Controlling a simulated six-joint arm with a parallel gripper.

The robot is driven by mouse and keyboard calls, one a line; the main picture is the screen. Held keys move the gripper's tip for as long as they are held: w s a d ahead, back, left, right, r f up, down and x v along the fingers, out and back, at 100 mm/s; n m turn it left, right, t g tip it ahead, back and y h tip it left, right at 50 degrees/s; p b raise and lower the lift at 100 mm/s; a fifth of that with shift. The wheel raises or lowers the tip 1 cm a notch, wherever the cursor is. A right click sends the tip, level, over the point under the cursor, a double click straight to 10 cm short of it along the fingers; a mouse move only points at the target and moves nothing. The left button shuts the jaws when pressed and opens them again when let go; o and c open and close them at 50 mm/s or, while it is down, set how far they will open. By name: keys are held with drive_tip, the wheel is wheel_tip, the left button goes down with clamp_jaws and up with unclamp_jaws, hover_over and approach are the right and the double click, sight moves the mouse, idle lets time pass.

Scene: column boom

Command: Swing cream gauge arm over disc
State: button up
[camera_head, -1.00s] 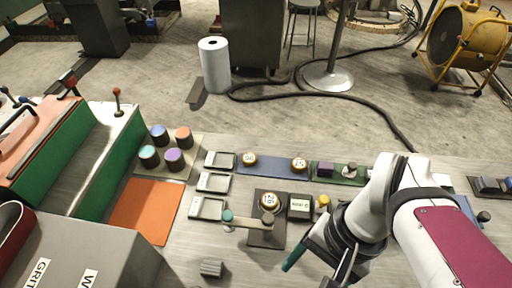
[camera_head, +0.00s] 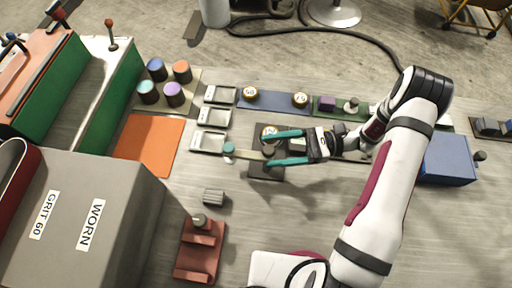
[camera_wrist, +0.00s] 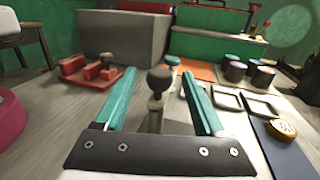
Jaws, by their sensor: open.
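The cream gauge arm (camera_head: 245,153) lies over the bench in the head view, pointing left from its dark base (camera_head: 262,173). A teal knob (camera_head: 229,148) tops its left end; the knob also shows in the wrist view (camera_wrist: 173,60). A numbered disc (camera_head: 269,130) with a gold rim sits on a dark plate just behind the base, partly covered by a finger. My gripper (camera_head: 266,149) is open, its teal fingers pointing left. In the wrist view a dark ball-topped post (camera_wrist: 160,80) stands between the fingers (camera_wrist: 157,85); contact cannot be told.
Two numbered discs (camera_head: 250,94) (camera_head: 300,100) sit on a blue mat (camera_head: 274,101) behind. Grey trays (camera_head: 208,143) and an orange mat (camera_head: 150,138) lie left. A ridged grey block (camera_head: 214,197) and a red stand (camera_head: 200,249) are nearer. Bench between them is clear.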

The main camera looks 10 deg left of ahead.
sight(256, 158)
drive_tip(key=x, duration=0.5)
drive_tip(key=shift+d, duration=0.1)
clamp_jaws()
idle(1.2)
